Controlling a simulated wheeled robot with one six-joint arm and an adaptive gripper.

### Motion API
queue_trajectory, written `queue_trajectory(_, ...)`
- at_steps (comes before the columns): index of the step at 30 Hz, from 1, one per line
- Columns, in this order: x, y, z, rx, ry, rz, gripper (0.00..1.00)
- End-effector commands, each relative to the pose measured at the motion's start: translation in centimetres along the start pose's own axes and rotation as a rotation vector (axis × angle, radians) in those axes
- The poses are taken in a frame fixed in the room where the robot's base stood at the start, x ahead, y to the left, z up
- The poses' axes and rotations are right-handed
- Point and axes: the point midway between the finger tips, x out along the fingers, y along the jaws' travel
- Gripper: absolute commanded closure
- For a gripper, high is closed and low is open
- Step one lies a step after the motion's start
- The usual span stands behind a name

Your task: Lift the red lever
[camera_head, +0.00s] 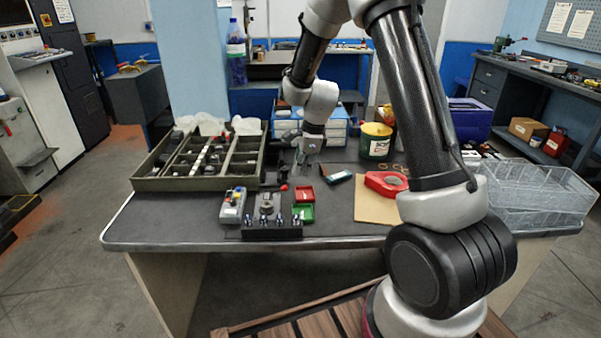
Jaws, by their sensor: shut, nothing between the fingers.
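A lever with a red knob (284,187) stands at the back right of a small dark fixture (268,226) on the bench. The fixture has several bright posts along its front edge. My gripper (299,169) points down just behind and to the right of the red knob. It is small in the picture and looks shut and empty. It appears apart from the knob, but the exact gap cannot be told. The lower part of the lever is hard to make out.
A grey control box (232,206) stands left of the fixture. A divided tray (152,183) lies at left. Wire baskets (530,190) stand at right. The bench's front left (165,225) is clear.

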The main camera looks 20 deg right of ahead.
Motion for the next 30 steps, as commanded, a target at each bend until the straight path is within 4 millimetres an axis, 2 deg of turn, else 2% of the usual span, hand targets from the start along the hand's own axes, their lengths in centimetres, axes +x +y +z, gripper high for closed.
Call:
queue_trajectory(6,4.2,0.1,-0.1,-0.001,0.001,0.003,1.0)
queue_trajectory(13,7.2,0.0,-0.1,-0.002,0.001,0.002,1.0)
queue_trajectory(18,7.9,0.0,0.0,-0.002,0.001,0.0,1.0)
queue_trajectory(30,7.8,0.0,0.0,-0.002,0.001,0.0,1.0)
